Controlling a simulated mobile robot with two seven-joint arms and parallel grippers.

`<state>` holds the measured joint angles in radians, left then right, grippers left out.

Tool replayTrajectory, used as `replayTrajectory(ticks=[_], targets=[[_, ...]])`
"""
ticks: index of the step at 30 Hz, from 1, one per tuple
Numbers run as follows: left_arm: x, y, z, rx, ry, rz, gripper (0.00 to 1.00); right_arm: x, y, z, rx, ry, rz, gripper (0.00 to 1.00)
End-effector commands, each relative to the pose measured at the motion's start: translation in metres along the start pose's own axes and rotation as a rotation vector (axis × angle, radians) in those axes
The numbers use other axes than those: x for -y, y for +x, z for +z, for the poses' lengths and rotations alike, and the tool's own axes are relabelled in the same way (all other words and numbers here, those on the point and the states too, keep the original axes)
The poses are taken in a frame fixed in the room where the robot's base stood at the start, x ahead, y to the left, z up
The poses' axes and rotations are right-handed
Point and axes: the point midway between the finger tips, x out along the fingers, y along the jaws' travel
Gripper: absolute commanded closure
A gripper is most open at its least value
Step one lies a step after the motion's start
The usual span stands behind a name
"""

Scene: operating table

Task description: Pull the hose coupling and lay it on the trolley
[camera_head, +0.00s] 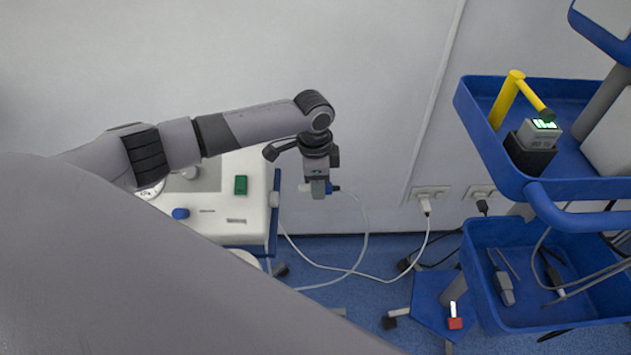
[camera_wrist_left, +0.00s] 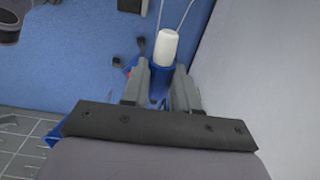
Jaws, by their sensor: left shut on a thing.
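My left gripper (camera_head: 318,187) is shut on the hose coupling in mid-air, just right of the white machine (camera_head: 256,165). The coupling's blue part (camera_head: 333,188) shows to the right of the fingers and a white end shows on their left, apart from the machine's side. In the left wrist view the blue coupling (camera_wrist_left: 160,76) sits between the two grey fingers (camera_wrist_left: 160,88), its white end sticking out beyond them. A thin pale hose (camera_head: 365,225) hangs from the coupling toward the floor. The blue trolley (camera_head: 490,120) stands at the right. My right gripper is out of view.
The trolley's upper tray holds a yellow angled object (camera_head: 507,100) and a small device with a green display (camera_head: 540,130). Its lower tray (camera_head: 480,265) holds tools and cables. Wall sockets (camera_head: 430,193) with plugged cables lie between machine and trolley. My arm covers the lower left.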

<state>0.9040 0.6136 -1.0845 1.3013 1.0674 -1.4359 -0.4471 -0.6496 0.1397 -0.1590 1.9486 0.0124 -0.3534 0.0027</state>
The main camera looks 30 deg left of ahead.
Motion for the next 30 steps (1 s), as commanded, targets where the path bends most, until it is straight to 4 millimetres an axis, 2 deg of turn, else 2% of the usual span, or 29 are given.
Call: replayTrajectory(ticks=[1,13,30], targets=[[0.000,-0.008,-0.002,0.000,0.000,0.001,1.00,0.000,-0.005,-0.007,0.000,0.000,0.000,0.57],[0.000,-0.037,-0.011,0.000,0.000,0.001,1.00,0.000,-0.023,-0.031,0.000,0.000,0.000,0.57],[0.000,-0.038,-0.013,0.000,0.000,0.000,1.00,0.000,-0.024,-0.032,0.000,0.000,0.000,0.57]])
